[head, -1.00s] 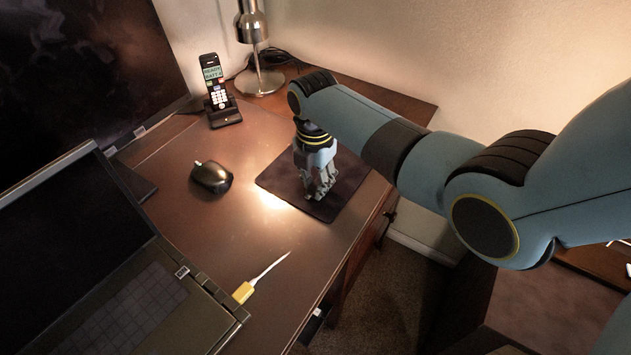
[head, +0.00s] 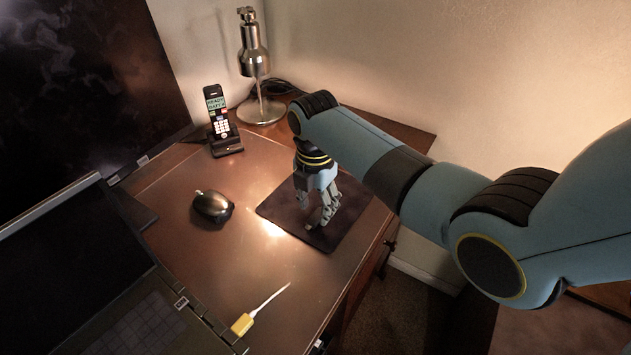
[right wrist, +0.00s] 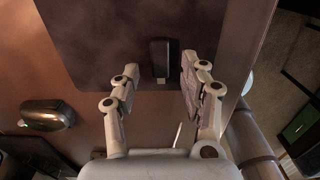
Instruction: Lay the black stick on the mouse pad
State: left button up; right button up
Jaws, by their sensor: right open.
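The black stick (right wrist: 160,58), a small dark block with a pale metal end, lies on the mouse pad in the right wrist view. The mouse pad (head: 352,212) is a dark square sheet near the desk's right edge; it also shows in the right wrist view (right wrist: 100,35). My right gripper (head: 319,222) is low over the pad with its fingers apart. In the right wrist view my right gripper (right wrist: 160,68) has one finger on each side of the stick, with gaps between. My left gripper is not in view.
A black computer mouse (head: 212,207) sits left of the pad. A cordless phone (head: 220,125) and a metal lamp (head: 258,75) stand at the back. A laptop (head: 120,310) is at the left, with a yellow-ended stick-like item (head: 243,324) beside it. The desk between is clear.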

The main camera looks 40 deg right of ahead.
aim_at(316, 217)
notch_tip(316, 217, up, 10)
jog(key=shift+f+p, duration=0.2)
jog(key=shift+p, duration=0.25)
